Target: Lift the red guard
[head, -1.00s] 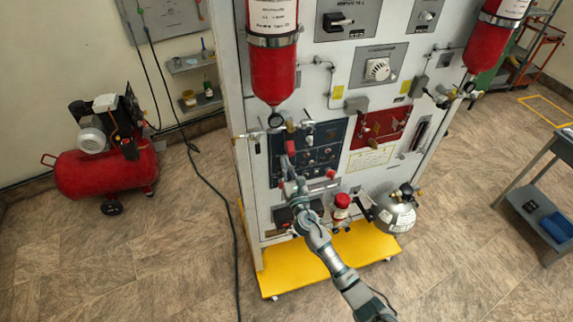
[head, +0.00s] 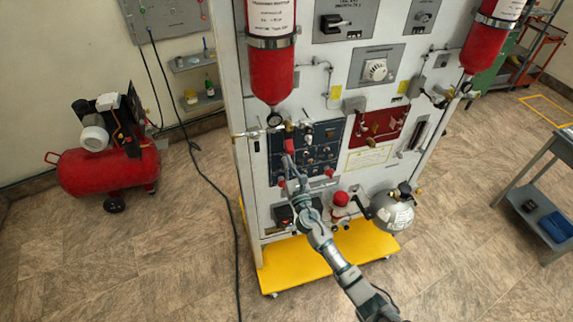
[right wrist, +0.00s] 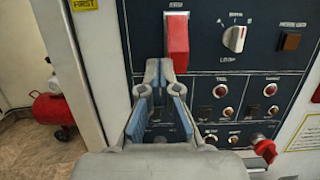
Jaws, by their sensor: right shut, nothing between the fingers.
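The red guard (right wrist: 177,38) is a narrow red cover near the top left of the dark blue panel (right wrist: 205,62) in the right wrist view. It also shows in the head view (head: 289,146), small and just beyond the fingers. My right gripper (right wrist: 160,66) is shut and empty. Its fingertips are at the guard's lower end, slightly to the left, and overlap it in the picture. I cannot tell whether they touch it. The switch under the guard is hidden. My left gripper is in neither view.
A white rotary knob (right wrist: 234,38) and a square brown button (right wrist: 290,41) sit right of the guard. A red knob (right wrist: 266,150) sticks out lower right. A red cylinder (head: 270,70) with a gauge (head: 274,119) hangs above the panel in the head view.

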